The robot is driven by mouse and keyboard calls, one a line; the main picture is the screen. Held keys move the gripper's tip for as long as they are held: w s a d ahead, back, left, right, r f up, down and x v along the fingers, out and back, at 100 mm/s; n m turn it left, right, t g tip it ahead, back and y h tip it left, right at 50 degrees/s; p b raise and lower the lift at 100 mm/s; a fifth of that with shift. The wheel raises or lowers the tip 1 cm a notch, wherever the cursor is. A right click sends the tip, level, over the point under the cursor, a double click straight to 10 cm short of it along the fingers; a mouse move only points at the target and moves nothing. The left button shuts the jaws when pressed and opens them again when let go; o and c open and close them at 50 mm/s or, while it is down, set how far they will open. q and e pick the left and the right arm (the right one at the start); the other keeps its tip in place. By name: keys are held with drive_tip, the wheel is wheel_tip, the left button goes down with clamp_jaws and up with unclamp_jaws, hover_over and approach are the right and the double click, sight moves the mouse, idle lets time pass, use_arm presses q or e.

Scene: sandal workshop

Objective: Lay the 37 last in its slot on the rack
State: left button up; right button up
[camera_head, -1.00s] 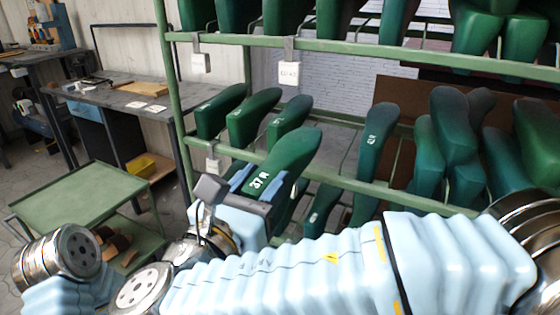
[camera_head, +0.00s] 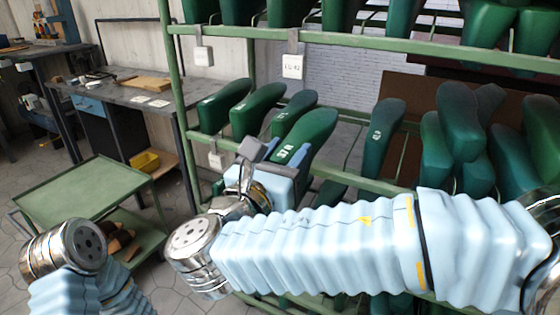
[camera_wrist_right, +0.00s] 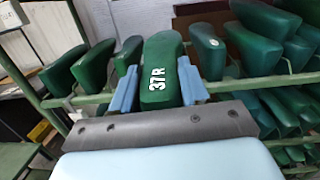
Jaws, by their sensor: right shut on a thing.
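The green last marked 37R (camera_head: 308,135) is held in my right gripper (camera_head: 268,152) at the rack's middle level. In the right wrist view the 37R last (camera_wrist_right: 160,72) sits between the two blue fingers of the right gripper (camera_wrist_right: 158,85), its number facing the camera. The green rack (camera_head: 350,178) carries other lasts on both sides of the held one. Whether the held last rests on the rack's rails cannot be told. The left gripper is out of view; only part of my left arm shows at the lower left.
Several green lasts stand close to the left (camera_head: 226,106) and a lone one (camera_head: 384,130) to the right, with a gap between. White tags (camera_head: 292,66) hang from the upper rail. A green trolley (camera_head: 80,186) and a grey workbench (camera_head: 125,90) stand at the left.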

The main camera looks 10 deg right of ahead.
sight(321, 120)
drive_tip(key=shift+d+f+x, duration=0.1)
drive_tip(key=shift+f+x, duration=0.1)
drive_tip(key=shift+x, duration=2.3)
drive_tip(key=shift+d+f+x, duration=0.15)
drive_tip(key=shift+x, duration=2.35)
drive_tip(key=shift+f+x, duration=0.1)
drive_tip(key=shift+x, duration=1.15)
drive_tip(key=shift+f+x, duration=0.15)
drive_tip(key=shift+x, duration=1.1)
drive_tip(key=shift+d+f+p+x, duration=0.1)
drive_tip(key=shift+p+x, duration=0.15)
drive_tip(key=shift+x, duration=0.9)
drive_tip(key=shift+d+f+p+x, duration=0.1)
drive_tip(key=shift+p+x, duration=0.15)
drive_tip(key=shift+x, duration=0.9)
drive_tip(key=shift+s+f+b, duration=0.15)
drive_tip(key=shift+f+b, duration=1)
drive_tip(key=shift+f, duration=0.2)
drive_tip(key=shift+a+f+b, duration=0.1)
drive_tip(key=shift+f+b, duration=0.2)
drive_tip(key=shift+f, duration=0.1)
drive_tip(key=o, duration=1.1)
drive_tip(key=shift+o, duration=0.2)
